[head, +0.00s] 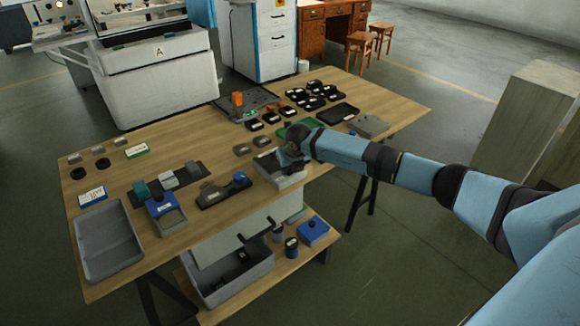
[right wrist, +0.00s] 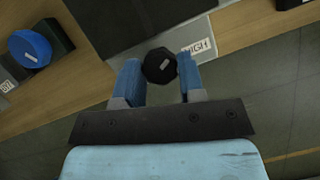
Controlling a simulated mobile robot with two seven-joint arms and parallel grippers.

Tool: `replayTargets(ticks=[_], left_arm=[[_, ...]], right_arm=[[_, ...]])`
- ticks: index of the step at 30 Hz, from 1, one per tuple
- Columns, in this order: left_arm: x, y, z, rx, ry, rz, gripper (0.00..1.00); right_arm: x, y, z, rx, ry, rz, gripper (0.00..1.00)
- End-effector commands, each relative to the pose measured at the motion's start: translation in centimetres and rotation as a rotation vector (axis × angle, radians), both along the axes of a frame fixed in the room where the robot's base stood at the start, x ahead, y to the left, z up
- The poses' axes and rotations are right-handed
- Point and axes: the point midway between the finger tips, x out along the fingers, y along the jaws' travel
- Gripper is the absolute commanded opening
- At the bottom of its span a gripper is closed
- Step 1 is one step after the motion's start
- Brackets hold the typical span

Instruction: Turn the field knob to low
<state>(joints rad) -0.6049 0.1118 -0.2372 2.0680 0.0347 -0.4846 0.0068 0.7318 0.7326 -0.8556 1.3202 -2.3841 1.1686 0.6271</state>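The field knob (right wrist: 153,70) is black and many-sided, with a short white mark pointing roughly toward the upper right in the right wrist view. A white label reading HIGH (right wrist: 199,48) is just right of it; no low label shows. The knob sits on a grey box (head: 284,182) at the table's near right edge. My right gripper (right wrist: 160,72) is over it, its blue fingers on either side of the knob. I cannot tell whether they press on it. In the head view my right gripper (head: 290,160) hides the knob. My left gripper is out of view.
A black fixture with a blue knob (head: 240,179) stands left of the box. Grey blocks (head: 241,149), a green tray (head: 299,129) and black parts lie behind it. A grey tray (head: 106,245) is at the table's left end.

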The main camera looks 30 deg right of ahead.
Motion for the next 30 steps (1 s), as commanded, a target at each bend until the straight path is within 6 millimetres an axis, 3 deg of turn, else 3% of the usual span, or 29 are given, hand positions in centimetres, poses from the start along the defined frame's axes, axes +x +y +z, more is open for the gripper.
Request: replayTargets(ticks=[1, 3, 17, 30], left_arm=[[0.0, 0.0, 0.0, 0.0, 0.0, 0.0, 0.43], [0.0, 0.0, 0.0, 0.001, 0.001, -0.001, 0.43], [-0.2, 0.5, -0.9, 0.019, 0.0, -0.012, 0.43], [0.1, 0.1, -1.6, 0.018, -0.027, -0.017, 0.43]], right_arm=[[0.0, 0.0, 0.0, 0.0, 0.0, 0.0, 0.24], [0.0, 0.0, 0.0, 0.0, 0.0, 0.0, 0.12], [0.0, -0.2, -0.2, 0.0, 0.0, 0.1, 0.12], [0.0, -0.4, -0.2, 0.0, -0.001, 0.477, 0.12]])
